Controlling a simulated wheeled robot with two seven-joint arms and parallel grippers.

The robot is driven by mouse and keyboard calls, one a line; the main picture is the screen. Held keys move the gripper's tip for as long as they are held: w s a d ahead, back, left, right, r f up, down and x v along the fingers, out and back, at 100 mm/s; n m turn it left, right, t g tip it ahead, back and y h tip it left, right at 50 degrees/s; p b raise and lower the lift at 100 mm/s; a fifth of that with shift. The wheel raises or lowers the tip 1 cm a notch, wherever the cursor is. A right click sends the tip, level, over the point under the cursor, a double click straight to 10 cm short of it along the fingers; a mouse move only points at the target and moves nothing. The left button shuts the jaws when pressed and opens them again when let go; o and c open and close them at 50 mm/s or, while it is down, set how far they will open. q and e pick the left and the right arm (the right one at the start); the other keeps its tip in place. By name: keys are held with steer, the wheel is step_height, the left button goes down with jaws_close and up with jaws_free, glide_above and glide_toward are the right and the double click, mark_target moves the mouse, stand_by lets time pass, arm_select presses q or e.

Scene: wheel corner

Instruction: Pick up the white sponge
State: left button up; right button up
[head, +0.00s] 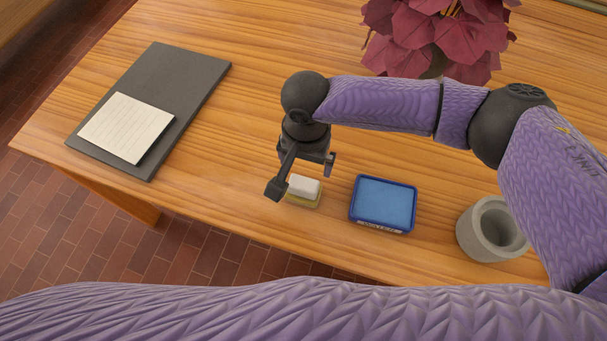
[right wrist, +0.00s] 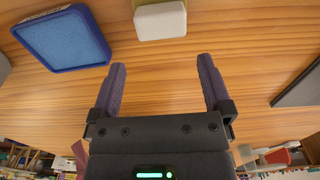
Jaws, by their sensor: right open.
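The white sponge (head: 304,187) is a small white block resting on a yellowish base (head: 303,202) near the table's front edge. In the right wrist view the white block (right wrist: 160,21) lies beyond my fingertips, roughly centred between them. My right gripper (head: 303,176) is open and empty, close to the sponge in the head view. In the right wrist view its two fingers (right wrist: 162,65) are spread wide, with bare wood between them. One finger slightly overlaps the sponge's left side in the head view. My left gripper is not in view.
A blue-framed pad (head: 383,204) sits just right of the sponge. A grey stone mortar-like pot (head: 489,230) stands further right. A dark board (head: 185,83) with a lined white notepad (head: 127,127) lies left. A red-leaved plant (head: 437,36) stands at the back. The table (head: 240,130) is otherwise clear around the sponge.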

mark_target(304, 183)
steer(key=f+b, duration=0.1)
steer(key=f, duration=0.1)
steer(key=f+b, duration=0.1)
steer(key=f, duration=0.1)
steer(key=f+b, duration=0.1)
steer(key=f, duration=0.1)
steer(key=shift+s+a+f, duration=0.2)
steer(key=shift+s+f, duration=0.1)
steer(key=shift+s, duration=0.05)
steer(key=shift+f+b, duration=0.4)
steer(key=shift+f, duration=0.4)
steer(key=shift+r, duration=0.1)
steer(key=c, duration=1)
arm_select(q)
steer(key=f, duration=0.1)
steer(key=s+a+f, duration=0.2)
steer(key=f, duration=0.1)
arm_select(e)
steer(key=shift+o, duration=0.2)
steer(key=shift+r, duration=0.15)
